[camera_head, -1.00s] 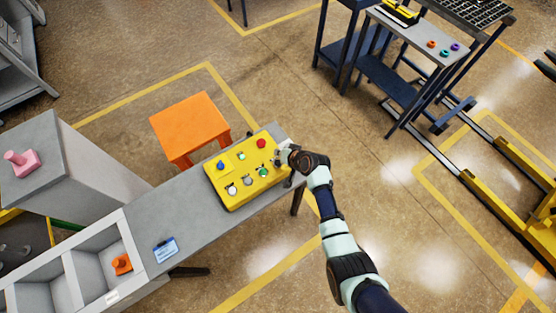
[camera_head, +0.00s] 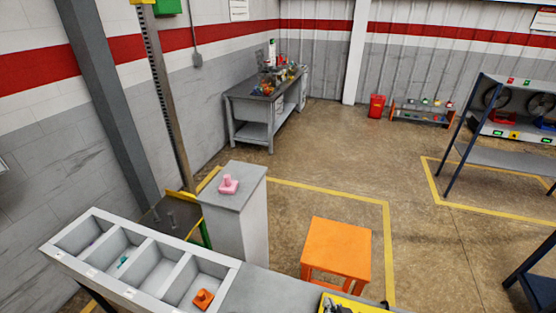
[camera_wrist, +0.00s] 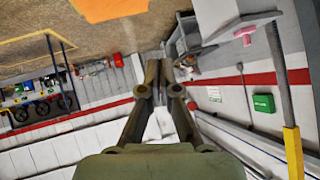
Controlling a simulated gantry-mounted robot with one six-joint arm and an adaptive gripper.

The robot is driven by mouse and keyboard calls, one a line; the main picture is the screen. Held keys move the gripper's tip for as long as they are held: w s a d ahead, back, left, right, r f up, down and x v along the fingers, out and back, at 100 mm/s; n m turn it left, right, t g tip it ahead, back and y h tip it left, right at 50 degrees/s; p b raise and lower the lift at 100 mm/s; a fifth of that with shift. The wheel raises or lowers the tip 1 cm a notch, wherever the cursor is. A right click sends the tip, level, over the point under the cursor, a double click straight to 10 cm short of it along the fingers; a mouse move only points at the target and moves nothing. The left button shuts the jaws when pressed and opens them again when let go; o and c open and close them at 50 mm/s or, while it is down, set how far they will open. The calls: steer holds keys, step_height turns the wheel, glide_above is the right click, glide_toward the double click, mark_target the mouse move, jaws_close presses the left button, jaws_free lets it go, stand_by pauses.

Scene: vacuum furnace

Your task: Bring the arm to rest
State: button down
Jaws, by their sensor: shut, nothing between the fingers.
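My gripper (camera_wrist: 160,75) shows in the wrist view with its two fingers pointing away from the camera and their tips close together. It is shut and empty. It hangs clear in the air, with the room seen tilted behind it. In the head view my arm is out of the picture, except perhaps a small dark piece at the bottom edge that I cannot make out. The yellow button box (camera_head: 352,303) is cut off by the bottom edge of the head view.
A grey bench with a row of bins (camera_head: 130,295) runs along the lower left. An orange stool (camera_head: 337,250) stands behind it. A grey pedestal (camera_head: 233,210) bears a pink piece (camera_head: 228,184). Open floor (camera_head: 330,165) lies beyond.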

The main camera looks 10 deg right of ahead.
steer(key=s+a+r+n+t+y+p, duration=0.1)
steer(key=s+a+r+n, duration=0.2)
steer(key=a+r, duration=0.6)
steer(key=s+a+r+n+t+y+p, duration=0.1)
steer(key=s+a+r+n, duration=0.1)
steer(key=a+r, duration=0.7)
steer(key=s+a, duration=0.1)
steer(key=a, duration=0.2)
steer(key=shift+s+r+n, duration=0.25)
steer(key=shift+r+n, duration=0.15)
